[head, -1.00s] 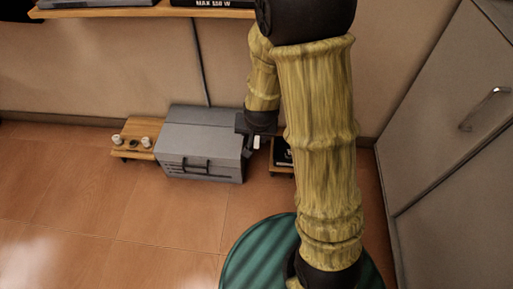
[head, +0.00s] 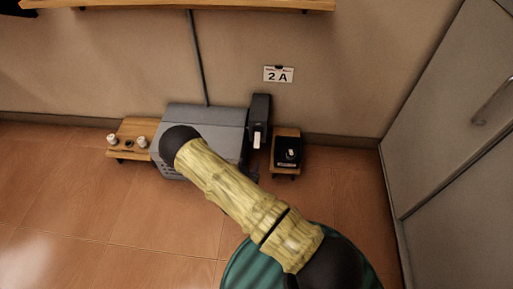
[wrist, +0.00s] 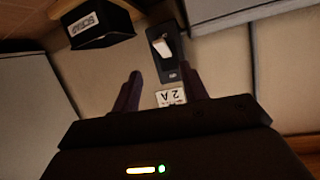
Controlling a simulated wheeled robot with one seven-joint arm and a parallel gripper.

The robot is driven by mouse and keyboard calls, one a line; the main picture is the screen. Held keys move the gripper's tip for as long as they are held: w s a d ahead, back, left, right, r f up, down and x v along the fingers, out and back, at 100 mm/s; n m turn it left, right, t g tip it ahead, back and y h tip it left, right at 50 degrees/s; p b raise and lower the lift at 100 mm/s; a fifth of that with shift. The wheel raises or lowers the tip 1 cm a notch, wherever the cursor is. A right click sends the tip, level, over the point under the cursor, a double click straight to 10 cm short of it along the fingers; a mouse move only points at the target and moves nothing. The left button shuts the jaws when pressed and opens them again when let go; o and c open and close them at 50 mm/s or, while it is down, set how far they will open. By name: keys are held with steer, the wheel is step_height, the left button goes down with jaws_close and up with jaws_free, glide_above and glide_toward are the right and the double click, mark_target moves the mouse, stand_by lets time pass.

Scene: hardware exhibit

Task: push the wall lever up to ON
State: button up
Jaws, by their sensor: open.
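The wall lever is a dark upright plate (head: 261,108) with a white handle (head: 257,139) at its lower end, so the handle is down. In the wrist view, which is upside down, the plate (wrist: 172,67) and white handle (wrist: 162,47) show beyond my fingertips. My gripper (wrist: 162,84) is open and empty, its two dark fingers apart, with clear space between them and the lever. A white "2 A" card (head: 278,74) is on the wall above the lever; it also shows between my fingers in the wrist view (wrist: 171,97). In the head view my gripper is not clearly seen.
A grey metal box (head: 205,117) stands left of the lever, partly behind my arm. A small wooden stand (head: 286,132) with a black bin (head: 288,152) is to the right. A low wooden shelf (head: 125,154) with small knobs is far left. Grey cabinets (head: 440,120) line the right.

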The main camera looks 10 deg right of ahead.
mark_target(257, 146)
steer(key=s+f+n+t+b, duration=0.1)
steer(key=s+f+n+t, duration=0.1)
steer(key=s+f+t, duration=0.2)
steer(key=shift+d+f+t+y, duration=0.3)
steer(key=shift+s, duration=0.1)
steer(key=b+x, duration=0.3)
steer(key=x, duration=0.5)
steer(key=b+x, duration=0.4)
steer(key=x, duration=0.4)
steer(key=shift+f, duration=0.2)
steer(key=shift+w+d+r+b, duration=0.15)
steer(key=shift+w+b, duration=0.25)
steer(key=shift+w, duration=0.2)
jaws_close()
